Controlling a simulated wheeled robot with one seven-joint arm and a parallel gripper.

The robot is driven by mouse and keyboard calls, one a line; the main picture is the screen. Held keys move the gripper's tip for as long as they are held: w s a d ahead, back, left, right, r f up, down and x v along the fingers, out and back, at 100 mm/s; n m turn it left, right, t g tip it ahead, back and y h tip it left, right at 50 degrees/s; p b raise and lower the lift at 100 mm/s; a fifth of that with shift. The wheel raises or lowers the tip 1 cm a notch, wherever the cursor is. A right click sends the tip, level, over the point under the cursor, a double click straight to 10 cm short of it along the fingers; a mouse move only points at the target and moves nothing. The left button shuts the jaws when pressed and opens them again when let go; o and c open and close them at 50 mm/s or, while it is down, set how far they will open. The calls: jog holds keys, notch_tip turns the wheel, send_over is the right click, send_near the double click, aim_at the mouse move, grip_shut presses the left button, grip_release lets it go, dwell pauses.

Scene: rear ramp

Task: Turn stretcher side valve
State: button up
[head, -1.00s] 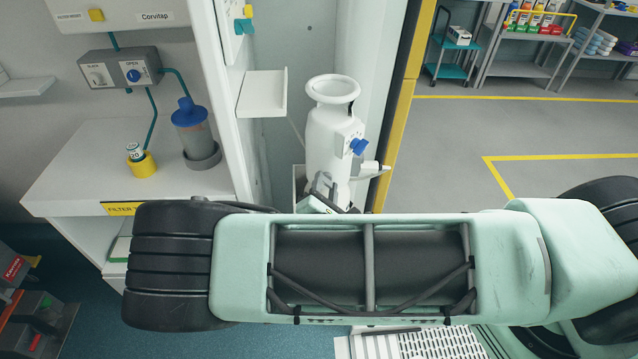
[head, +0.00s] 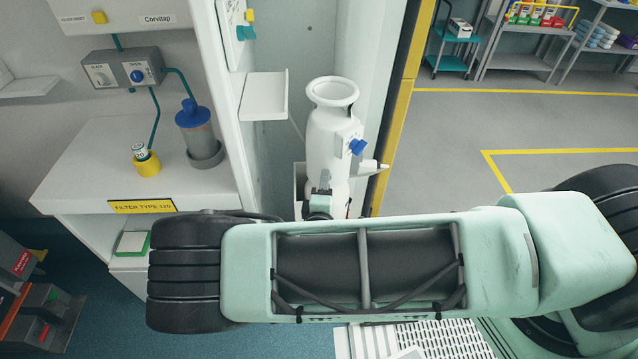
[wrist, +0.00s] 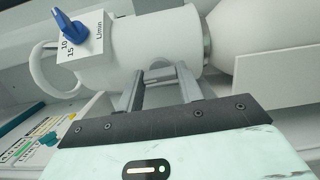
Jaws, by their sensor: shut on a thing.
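A white bottle (head: 328,125) with a ring-shaped top stands upright in the narrow recess. It carries a white box with a blue knob (head: 357,146). In the wrist view the bottle (wrist: 135,45) lies across the picture, and the blue knob (wrist: 68,25) is on a white box marked 10, 15 and L/min. My gripper (head: 323,178) is at the bottle's lower part, below and apart from the blue knob. In the wrist view my gripper (wrist: 158,72) is shut on a pale rounded part at the bottle's side. The part is mostly hidden between the fingers.
A white shelf (head: 264,95) juts out left of the bottle. A counter with a blue-capped canister (head: 196,130) and a yellow holder (head: 146,164) stands further left. A yellow-edged post (head: 392,150) bounds the recess on the right. Open floor (head: 460,130) lies beyond it.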

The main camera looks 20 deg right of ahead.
jog(key=shift+w+a+m, duration=0.1)
jog(key=shift+a+m, duration=0.2)
jog(key=o, duration=1)
jog(key=shift+w+d, duration=0.15)
jog(key=shift+d, duration=0.05)
jog(key=b+v, duration=0.4)
jog(key=v, duration=1.3)
jog(key=shift+a, duration=0.1)
